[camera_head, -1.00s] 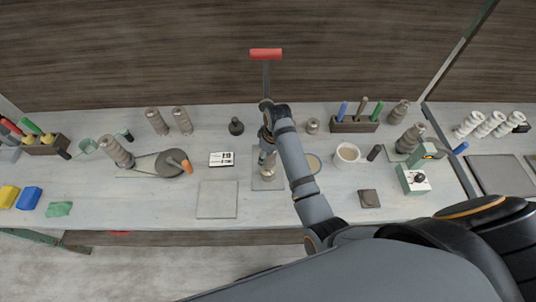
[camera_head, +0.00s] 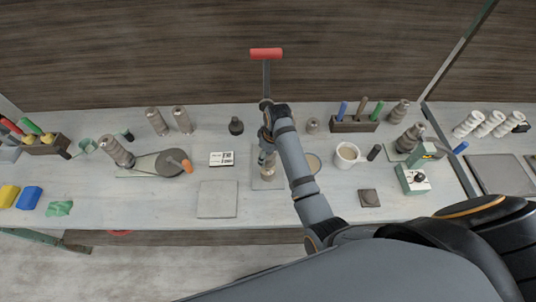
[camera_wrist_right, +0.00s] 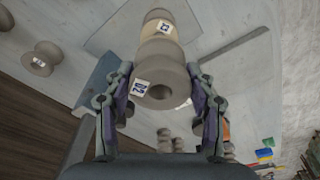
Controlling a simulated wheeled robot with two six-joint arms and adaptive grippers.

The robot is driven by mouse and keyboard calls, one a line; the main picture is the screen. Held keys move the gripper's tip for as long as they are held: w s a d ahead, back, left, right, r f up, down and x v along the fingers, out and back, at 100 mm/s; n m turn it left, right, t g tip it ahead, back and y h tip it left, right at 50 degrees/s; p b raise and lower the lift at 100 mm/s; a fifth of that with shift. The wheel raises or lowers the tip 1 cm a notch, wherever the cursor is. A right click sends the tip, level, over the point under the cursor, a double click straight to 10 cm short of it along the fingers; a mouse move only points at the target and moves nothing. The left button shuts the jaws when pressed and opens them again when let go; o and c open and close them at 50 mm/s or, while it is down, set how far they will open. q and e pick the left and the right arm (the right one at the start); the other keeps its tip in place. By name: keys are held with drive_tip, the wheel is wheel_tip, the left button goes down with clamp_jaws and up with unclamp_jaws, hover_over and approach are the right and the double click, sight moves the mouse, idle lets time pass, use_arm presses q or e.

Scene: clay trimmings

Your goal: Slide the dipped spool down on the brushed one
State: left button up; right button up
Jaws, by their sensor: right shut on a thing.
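My right gripper (camera_wrist_right: 162,100) is shut on a grey clay spool (camera_wrist_right: 160,62), with one finger on each side. The spool carries a small printed label, and the hole in its end faces the wrist camera. Right beyond it, in line with it, is another spool-shaped piece (camera_wrist_right: 160,22) with a tan band and a label; the two look touching or nearly so. In the head view the stack (camera_head: 268,168) stands on a grey pad, and the arm and right gripper (camera_head: 267,143) hide its upper part. My left gripper is not in view.
A red-topped T-handled tool (camera_head: 266,54) stands behind the gripper. A shallow round dish (camera_head: 312,163) and a mug (camera_head: 347,154) are to the right. The bench front between tile and dark block (camera_head: 369,198) is mostly clear.

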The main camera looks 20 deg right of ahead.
drive_tip(key=shift+f+b, duration=1.05)
drive_tip(key=shift+f, duration=1.6)
drive_tip(key=o, duration=1.4)
drive_tip(key=shift+o, duration=0.2)
drive_tip(key=r, duration=0.4)
drive_tip(key=s+r, duration=0.1)
drive_tip(key=r, duration=0.3)
drive_tip(key=d+r, duration=0.1)
drive_tip(key=r, duration=0.3)
drive_tip(key=shift+s, duration=0.25)
drive_tip(key=shift+f, duration=0.1)
